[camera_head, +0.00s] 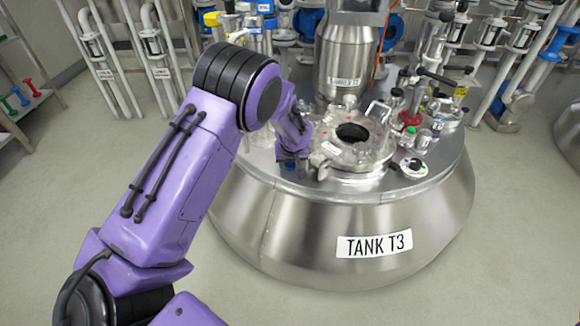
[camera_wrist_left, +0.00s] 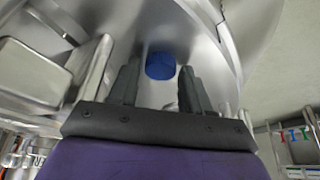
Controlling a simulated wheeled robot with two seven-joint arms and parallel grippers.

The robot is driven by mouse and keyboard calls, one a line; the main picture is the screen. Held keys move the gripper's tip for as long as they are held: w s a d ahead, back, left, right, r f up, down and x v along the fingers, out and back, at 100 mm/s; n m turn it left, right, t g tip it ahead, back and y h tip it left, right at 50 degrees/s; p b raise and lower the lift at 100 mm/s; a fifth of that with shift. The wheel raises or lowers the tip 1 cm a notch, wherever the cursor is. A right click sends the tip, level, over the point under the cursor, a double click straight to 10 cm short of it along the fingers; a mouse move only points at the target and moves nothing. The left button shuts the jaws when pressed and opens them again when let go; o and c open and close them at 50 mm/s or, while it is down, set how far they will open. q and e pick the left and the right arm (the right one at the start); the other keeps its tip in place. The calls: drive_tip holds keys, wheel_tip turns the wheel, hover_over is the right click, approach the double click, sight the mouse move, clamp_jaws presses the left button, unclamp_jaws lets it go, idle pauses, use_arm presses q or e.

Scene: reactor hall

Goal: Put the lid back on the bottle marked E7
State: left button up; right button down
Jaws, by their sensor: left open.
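My left gripper (camera_head: 291,163) is over the left part of the top of Tank T3 (camera_head: 240,158). In the left wrist view its two dark fingers (camera_wrist_left: 160,82) are apart. A round blue cap-like piece (camera_wrist_left: 160,66) shows between and beyond the fingertips. I cannot tell whether it is the lid or how far off it is. Small clear bottles (camera_head: 424,140) stand right of the open hatch (camera_head: 352,132). No E7 mark is readable, so I cannot tell which bottle is E7. My right gripper is not in view.
A tall steel vessel (camera_head: 345,60) rises behind the hatch. A red-based piece (camera_head: 410,117) and a round dial-like piece (camera_head: 415,166) are on the tank's right side. Pipes and valves (camera_head: 490,40) line the back. The floor (camera_head: 520,220) at right is clear.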

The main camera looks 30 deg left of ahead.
sight(290, 166)
use_arm(q)
drive_tip(key=c, duration=0.7)
drive_tip(key=shift+c, duration=0.2)
drive_tip(key=shift+r, duration=0.1)
wheel_tip(290, 166, up, 10)
drive_tip(key=p, duration=0.3)
drive_tip(key=shift+p, duration=0.3)
